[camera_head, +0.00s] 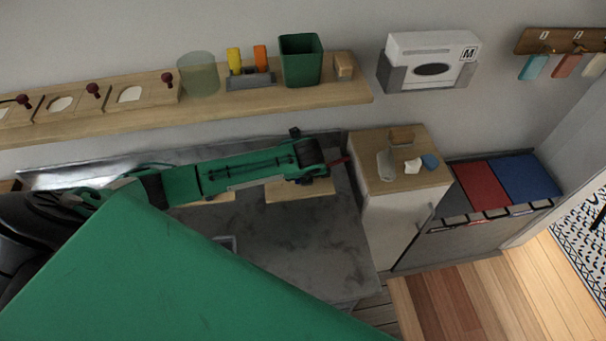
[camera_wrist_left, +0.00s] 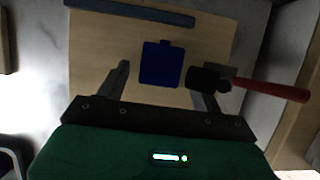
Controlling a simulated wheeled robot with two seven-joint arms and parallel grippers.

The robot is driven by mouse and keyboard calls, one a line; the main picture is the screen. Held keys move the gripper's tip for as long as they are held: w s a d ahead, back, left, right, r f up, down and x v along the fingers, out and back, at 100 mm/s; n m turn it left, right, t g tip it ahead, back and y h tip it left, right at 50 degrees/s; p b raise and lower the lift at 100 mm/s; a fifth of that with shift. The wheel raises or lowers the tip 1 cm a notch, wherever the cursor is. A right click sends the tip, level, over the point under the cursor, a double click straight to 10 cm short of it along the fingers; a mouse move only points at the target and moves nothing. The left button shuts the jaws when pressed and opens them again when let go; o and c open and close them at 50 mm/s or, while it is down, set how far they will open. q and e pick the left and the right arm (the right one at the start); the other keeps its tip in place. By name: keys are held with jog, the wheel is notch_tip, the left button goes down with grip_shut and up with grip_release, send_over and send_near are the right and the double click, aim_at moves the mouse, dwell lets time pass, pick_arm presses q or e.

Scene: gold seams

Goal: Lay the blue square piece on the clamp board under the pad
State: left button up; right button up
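The blue square piece (camera_wrist_left: 160,64) lies on the pale wooden clamp board (camera_wrist_left: 110,45) in the left wrist view, a small tab on its far edge. The clamp's dark pad (camera_wrist_left: 205,78), with a red handle (camera_wrist_left: 270,90), is right beside the piece's right edge; I cannot tell whether they touch. My left gripper (camera_wrist_left: 164,88) is open, its fingers apart on either side of the piece. In the head view my left gripper (camera_head: 318,172) is over the board (camera_head: 298,191) on the grey bench and hides the piece. My right gripper is not in view.
A wall shelf (camera_head: 225,101) carries several knobbed boards, a green bin (camera_head: 301,62) and a glass cylinder (camera_head: 198,75). A white cabinet (camera_head: 390,220) with small pieces on top stands right of the bench (camera_head: 310,240).

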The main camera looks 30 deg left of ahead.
pick_arm(q)
jog(key=b+v, duration=0.1)
jog(key=v, duration=1.1)
jog(key=shift+r, duration=0.1)
dwell(0.4)
